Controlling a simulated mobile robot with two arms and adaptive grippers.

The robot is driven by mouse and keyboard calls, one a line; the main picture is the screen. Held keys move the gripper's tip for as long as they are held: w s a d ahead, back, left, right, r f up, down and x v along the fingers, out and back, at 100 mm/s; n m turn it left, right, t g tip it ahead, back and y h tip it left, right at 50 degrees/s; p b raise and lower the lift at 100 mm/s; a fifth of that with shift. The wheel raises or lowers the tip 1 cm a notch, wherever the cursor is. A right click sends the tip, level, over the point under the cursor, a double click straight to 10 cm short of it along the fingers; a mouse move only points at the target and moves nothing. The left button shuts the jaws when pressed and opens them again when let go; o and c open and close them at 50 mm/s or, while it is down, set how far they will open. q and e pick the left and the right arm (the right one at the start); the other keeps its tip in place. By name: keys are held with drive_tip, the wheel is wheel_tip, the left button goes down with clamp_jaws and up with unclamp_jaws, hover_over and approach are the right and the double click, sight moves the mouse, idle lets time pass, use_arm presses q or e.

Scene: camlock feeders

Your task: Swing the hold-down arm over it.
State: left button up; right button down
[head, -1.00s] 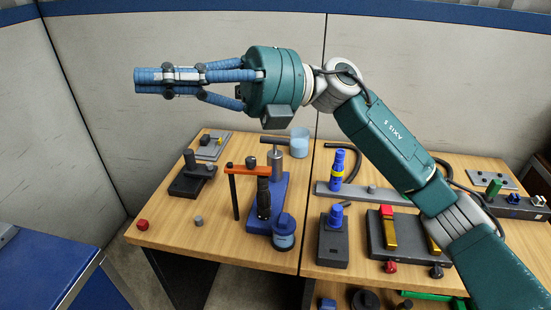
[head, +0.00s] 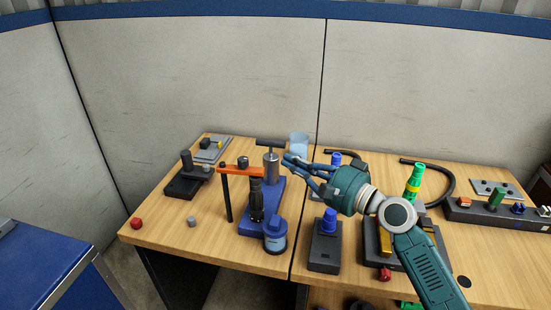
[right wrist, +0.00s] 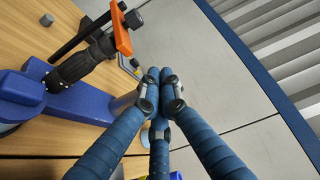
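The orange hold-down arm (head: 240,171) lies level at the top of a blue-based fixture (head: 277,200). One end is at a dark ribbed upright piece (head: 256,203); the other end reaches left, with a thin black rod (head: 228,200) pointing down from it. I cannot tell whether the rod touches the table. The orange arm also shows at the top of the right wrist view (right wrist: 121,30). My right gripper (head: 288,162) is in the air right of the fixture, near the steel cylinder. Its fingertips meet in the wrist view, with nothing seen between them. My left gripper is out of view.
The steel cylinder with a black T-handle (head: 271,162) stands behind the orange arm. A blue-capped canister (head: 275,235) is at the fixture's front. A clear cup (head: 299,143) stands behind. A dark block (head: 325,248) and a green bottle (head: 415,182) stand right.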

sight(256, 168)
drive_tip(key=p+x, duration=0.1)
drive_tip(key=x, duration=0.9)
drive_tip(key=s+p, duration=0.1)
drive_tip(key=s+a, duration=0.1)
drive_tip(key=s+p, duration=0.1)
drive_tip(key=shift+s+a+p, duration=0.3)
drive_tip(key=shift+s+p, duration=0.05)
drive_tip(key=shift+s, duration=0.05)
drive_tip(key=shift+s+a+r+p, duration=0.15)
drive_tip(key=shift+s+a+p, duration=0.05)
drive_tip(key=shift+s+p, duration=0.5)
drive_tip(key=shift+s, duration=0.15)
